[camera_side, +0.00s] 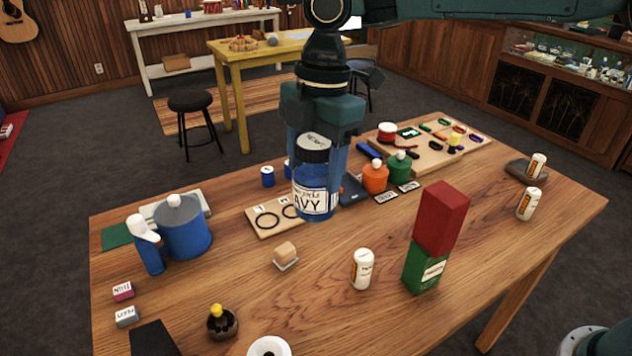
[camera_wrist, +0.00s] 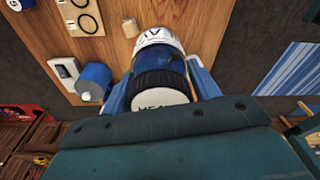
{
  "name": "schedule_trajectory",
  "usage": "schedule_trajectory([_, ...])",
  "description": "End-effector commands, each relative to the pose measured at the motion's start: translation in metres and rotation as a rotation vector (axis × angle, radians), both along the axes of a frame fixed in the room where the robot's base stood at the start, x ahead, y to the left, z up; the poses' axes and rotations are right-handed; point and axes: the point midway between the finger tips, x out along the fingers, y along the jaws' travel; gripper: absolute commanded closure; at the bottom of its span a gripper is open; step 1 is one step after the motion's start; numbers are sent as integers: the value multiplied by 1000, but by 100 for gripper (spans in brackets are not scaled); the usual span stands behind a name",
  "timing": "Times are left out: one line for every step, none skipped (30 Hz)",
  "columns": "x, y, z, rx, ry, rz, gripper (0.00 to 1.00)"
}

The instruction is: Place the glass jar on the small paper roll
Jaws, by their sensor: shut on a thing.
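The glass jar (camera_side: 316,194) is blue with a white label and a dark lid with a white top. My gripper (camera_side: 318,155), with blue fingers, is shut on the jar and holds it upright, lid up. The jar and its lid also show in the wrist view (camera_wrist: 160,45), between my fingers (camera_wrist: 160,88). I cannot tell whether its base is clear of the table.
A white bottle (camera_side: 363,268) and a red block on a green box (camera_side: 433,245) stand right of centre. A blue pot (camera_side: 185,230) is at left. Orange (camera_side: 375,178) and green pots stand behind right.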

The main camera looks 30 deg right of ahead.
Motion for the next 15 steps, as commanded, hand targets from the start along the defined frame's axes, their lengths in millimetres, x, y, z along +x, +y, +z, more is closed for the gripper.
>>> schedule_trajectory([-10,16,-1,0,-1,30,71])
schedule_trajectory([-14,24,-2,0,0,43,71])
schedule_trajectory([-21,34,-4,0,-1,62,71])
schedule_trajectory([-26,42,-5,-1,-1,76,71])
schedule_trajectory([-32,49,-6,-1,0,89,71])
schedule_trajectory([-39,59,-7,-1,0,109,71])
schedule_trajectory([-45,67,-8,-1,0,123,71])
schedule_trajectory([-51,74,-9,-1,0,136,71])
schedule_trajectory([-59,83,-11,-2,-1,154,71])
schedule_trajectory([-65,90,-12,-1,-1,167,71])
schedule_trajectory([-71,96,-13,-2,-1,180,71])
schedule_trajectory([-79,104,-14,-1,-1,197,71])
schedule_trajectory([-84,110,-15,-2,-2,209,71])
schedule_trajectory([-90,115,-16,-2,-2,221,71])
schedule_trajectory([-96,122,-17,-3,-2,234,71])
